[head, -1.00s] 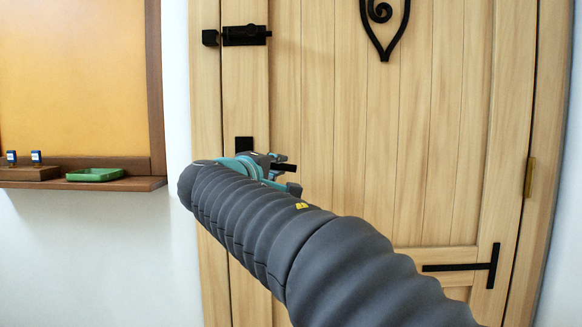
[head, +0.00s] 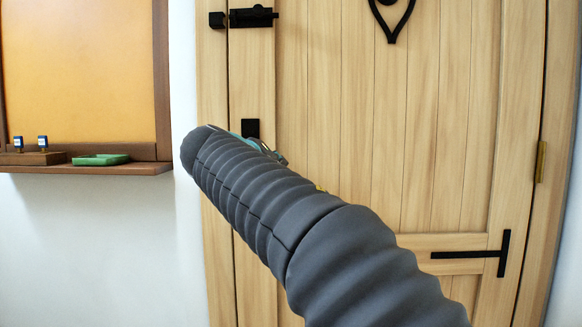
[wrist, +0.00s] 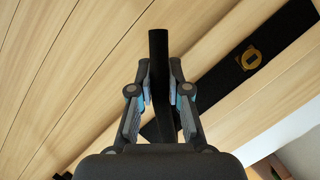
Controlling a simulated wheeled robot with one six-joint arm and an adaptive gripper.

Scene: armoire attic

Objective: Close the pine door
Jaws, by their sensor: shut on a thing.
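The pine door (head: 345,130) fills the middle of the head view and appears flush or nearly flush with its frame; I cannot tell if a small gap remains. In the wrist view the door's planks (wrist: 75,70) run at a slant behind my gripper (wrist: 159,90). My gripper is shut on a black door handle (wrist: 159,50), whose bar stands between the fingers. A black plate (wrist: 250,57) with a brass keyhole lies on the door beside it. In the head view my arm hides the handle and most of my gripper; the plate's top (head: 251,127) shows above.
A black bolt (head: 251,17) is at the door's upper left, and a brass hinge (head: 541,161) at the right. On the left wall, an orange board (head: 80,70) has a ledge (head: 100,169) bearing a green tray (head: 101,159) and small blue-topped items.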

